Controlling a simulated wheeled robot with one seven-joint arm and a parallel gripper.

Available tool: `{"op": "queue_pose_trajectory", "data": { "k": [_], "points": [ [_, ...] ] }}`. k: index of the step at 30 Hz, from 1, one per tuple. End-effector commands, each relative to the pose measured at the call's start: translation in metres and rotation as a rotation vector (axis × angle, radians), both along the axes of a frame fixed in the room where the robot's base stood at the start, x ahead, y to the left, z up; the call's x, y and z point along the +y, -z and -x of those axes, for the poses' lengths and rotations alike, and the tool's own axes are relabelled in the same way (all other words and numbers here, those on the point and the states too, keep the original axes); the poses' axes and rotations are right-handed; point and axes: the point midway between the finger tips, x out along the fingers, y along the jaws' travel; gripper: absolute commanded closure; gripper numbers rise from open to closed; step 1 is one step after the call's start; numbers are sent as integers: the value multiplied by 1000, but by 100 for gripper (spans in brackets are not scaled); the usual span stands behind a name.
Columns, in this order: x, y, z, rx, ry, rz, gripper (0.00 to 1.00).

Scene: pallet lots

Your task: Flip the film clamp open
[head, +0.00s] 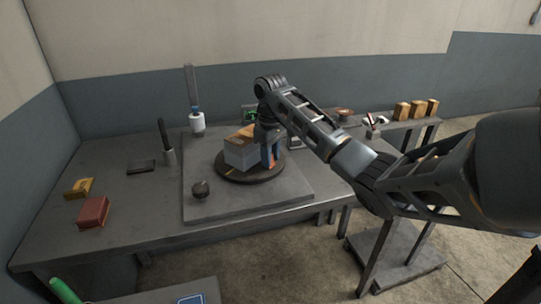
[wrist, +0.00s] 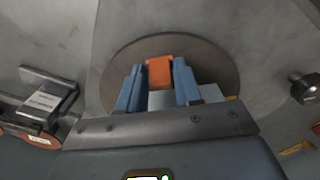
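An orange piece that looks like the film clamp (wrist: 160,72) stands at the edge of the dark round turntable (wrist: 215,68). In the head view the clamp (head: 275,159) shows as a small orange strip beside a blue finger. My gripper (wrist: 158,82) points down with one blue finger on each side of the clamp, and no gap shows between them. In the head view my gripper (head: 269,155) is low at the right of the load. A grey box (head: 240,154) with brown boxes on top stands on the turntable. The clamp's lower part is mostly hidden.
A mast with a white roll (head: 197,123) stands behind the turntable. A dark round knob (head: 200,190) is at the front left of the plate. A red box (head: 93,212) lies at left. A labelled grey device (wrist: 50,98) is at left in the wrist view.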

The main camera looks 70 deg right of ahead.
Motion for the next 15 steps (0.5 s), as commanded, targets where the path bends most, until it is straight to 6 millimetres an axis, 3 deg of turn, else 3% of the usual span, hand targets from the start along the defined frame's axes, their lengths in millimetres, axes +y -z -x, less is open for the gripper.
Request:
{"op": "queue_pose_trajectory", "data": {
  "k": [10, 15],
  "points": [
    [0, 0, 0, 0, 0, 0, 100],
    [0, 0, 0, -3, 0, 0, 100]
  ]
}}
